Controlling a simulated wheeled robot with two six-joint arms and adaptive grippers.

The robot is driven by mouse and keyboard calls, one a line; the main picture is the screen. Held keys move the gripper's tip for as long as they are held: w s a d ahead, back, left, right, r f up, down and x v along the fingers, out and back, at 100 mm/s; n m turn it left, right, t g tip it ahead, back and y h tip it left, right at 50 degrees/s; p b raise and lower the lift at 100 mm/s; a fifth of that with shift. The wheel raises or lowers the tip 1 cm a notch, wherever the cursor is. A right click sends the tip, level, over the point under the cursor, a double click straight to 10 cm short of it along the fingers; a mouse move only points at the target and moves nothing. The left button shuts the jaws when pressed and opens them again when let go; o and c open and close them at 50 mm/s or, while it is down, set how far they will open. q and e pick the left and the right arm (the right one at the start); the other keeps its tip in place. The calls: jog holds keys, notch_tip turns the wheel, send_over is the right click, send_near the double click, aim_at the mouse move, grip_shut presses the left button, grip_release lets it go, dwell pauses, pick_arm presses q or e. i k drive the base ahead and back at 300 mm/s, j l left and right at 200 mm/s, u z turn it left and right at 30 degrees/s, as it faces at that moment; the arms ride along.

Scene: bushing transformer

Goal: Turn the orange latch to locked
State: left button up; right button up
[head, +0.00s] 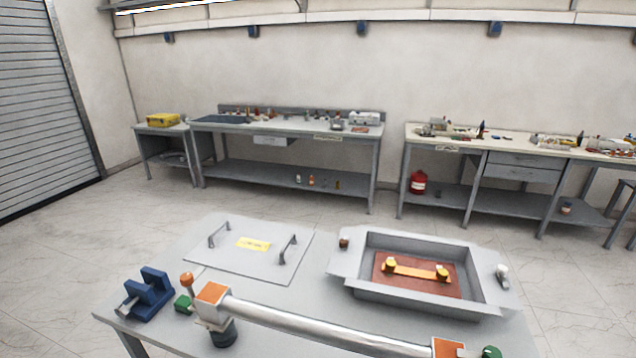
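The recessed grey metal box (480,290) is open on the right of the table. On its reddish-brown floor panel lies an orange bar (415,269) with two yellow knobs. A small dark brown-orange piece (344,243) sits on the box's left flange, and a white-topped piece with a dark lever (502,274) sits on the right flange. An orange ball knob (186,279) stands above a green piece at the table's left. I cannot tell which orange part is the latch or whether it is locked. Neither gripper is in view.
A grey lid (265,268) with two handles and a yellow label lies flat left of the box. A silver tube (330,328) with orange end blocks crosses the front. A blue bracket (152,291) stands front left. Benches (285,128) line the wall behind open floor.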

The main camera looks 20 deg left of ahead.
aim_at(186, 280)
jog(key=u, duration=1.55)
